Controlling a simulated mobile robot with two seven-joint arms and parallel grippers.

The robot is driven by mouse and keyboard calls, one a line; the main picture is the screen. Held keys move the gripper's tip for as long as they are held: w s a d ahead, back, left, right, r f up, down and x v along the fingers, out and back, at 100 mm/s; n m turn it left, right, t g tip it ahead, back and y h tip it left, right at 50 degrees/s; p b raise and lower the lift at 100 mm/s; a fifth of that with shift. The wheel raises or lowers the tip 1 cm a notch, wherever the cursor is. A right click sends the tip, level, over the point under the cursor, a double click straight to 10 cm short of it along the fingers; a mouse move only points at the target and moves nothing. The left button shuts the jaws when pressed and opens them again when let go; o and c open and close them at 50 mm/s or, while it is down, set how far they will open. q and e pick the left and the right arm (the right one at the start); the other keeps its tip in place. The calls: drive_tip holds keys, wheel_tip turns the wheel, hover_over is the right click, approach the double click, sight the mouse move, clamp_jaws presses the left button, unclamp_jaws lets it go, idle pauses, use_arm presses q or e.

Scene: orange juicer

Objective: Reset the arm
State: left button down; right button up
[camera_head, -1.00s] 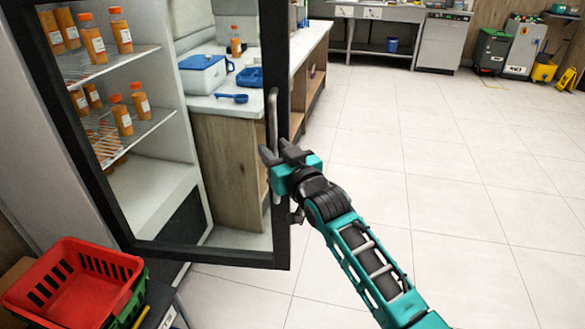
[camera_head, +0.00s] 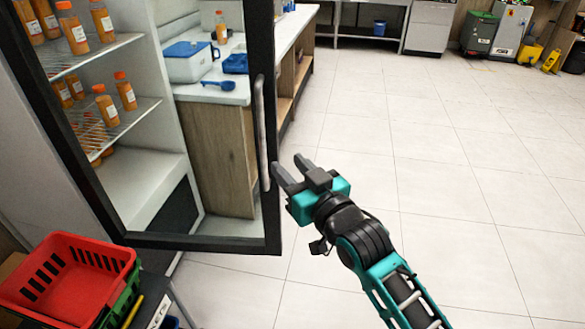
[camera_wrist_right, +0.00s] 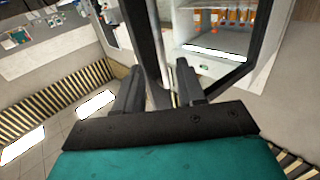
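My right gripper (camera_head: 289,166) is teal and black, with its two fingers apart and nothing between them in the head view. It is just right of the vertical metal handle (camera_head: 261,130) on the black-framed glass door (camera_head: 200,242), with a small gap to it. The door stands open. In the right wrist view, the gripper's spread fingers (camera_wrist_right: 157,85) point towards the door frame (camera_wrist_right: 150,45). My left gripper is not in view.
Orange bottles (camera_head: 72,28) stand on the fridge shelves at the left. A red basket (camera_head: 68,275) is at lower left. A counter (camera_head: 215,95) holds a blue-lidded box (camera_head: 193,62) and a blue scoop (camera_head: 218,85). The tiled floor (camera_head: 450,180) to the right is clear.

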drive_tip(key=s+d+f+m+g+h, duration=0.1)
drive_tip(key=s+d+f+g+h, duration=0.1)
drive_tip(key=s+d+f, duration=0.7)
drive_tip(key=s+d+f+m+g+h, duration=0.2)
drive_tip(key=s+d+f+h, duration=0.3)
drive_tip(key=s+d+f, duration=0.4)
drive_tip(key=s+f, duration=0.3)
drive_tip(key=f, duration=0.3)
drive_tip(key=shift+f+m+g, duration=0.3)
drive_tip(key=shift+f, duration=0.1)
drive_tip(key=shift+d, duration=0.1)
